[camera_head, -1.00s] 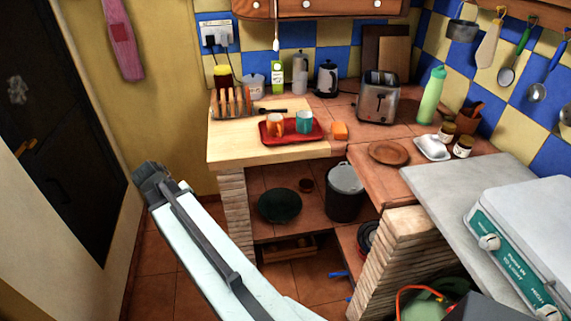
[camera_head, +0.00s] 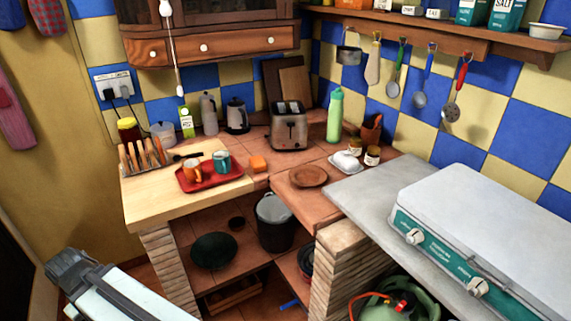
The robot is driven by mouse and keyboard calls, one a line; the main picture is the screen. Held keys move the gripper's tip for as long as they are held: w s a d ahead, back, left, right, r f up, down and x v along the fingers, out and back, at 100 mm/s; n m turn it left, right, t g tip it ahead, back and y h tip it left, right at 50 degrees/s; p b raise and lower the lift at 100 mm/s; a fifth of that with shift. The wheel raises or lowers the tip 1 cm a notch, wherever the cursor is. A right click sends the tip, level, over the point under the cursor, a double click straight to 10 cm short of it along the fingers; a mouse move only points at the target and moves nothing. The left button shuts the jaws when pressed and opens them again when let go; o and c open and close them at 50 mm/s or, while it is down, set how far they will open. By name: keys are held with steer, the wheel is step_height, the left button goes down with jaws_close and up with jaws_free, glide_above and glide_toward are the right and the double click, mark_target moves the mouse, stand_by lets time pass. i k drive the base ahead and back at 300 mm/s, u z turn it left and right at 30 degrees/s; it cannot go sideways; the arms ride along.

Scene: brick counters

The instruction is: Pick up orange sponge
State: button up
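The orange sponge (camera_head: 258,164) is a small orange block. It lies on the tiled counter, just right of the red tray (camera_head: 232,176) and in front of the toaster (camera_head: 289,130). My gripper (camera_head: 62,268) is at the lower left, at the end of my pale arm, low and well apart from the counter and the sponge. Its fingers are too small and too foreshortened to show whether they are open or shut.
On the red tray stand an orange mug (camera_head: 192,170) and a teal mug (camera_head: 221,161). A toast rack (camera_head: 145,155) is to the left. A brown plate (camera_head: 308,176) and a white dish (camera_head: 346,161) lie to the right. A stove (camera_head: 480,230) stands on the grey counter.

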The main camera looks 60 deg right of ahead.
mark_target(258, 163)
steer(key=z, duration=1.1)
steer(key=k, duration=1.25)
steer(key=z, duration=0.45)
steer(key=i, duration=1.5)
steer(key=z, duration=0.05)
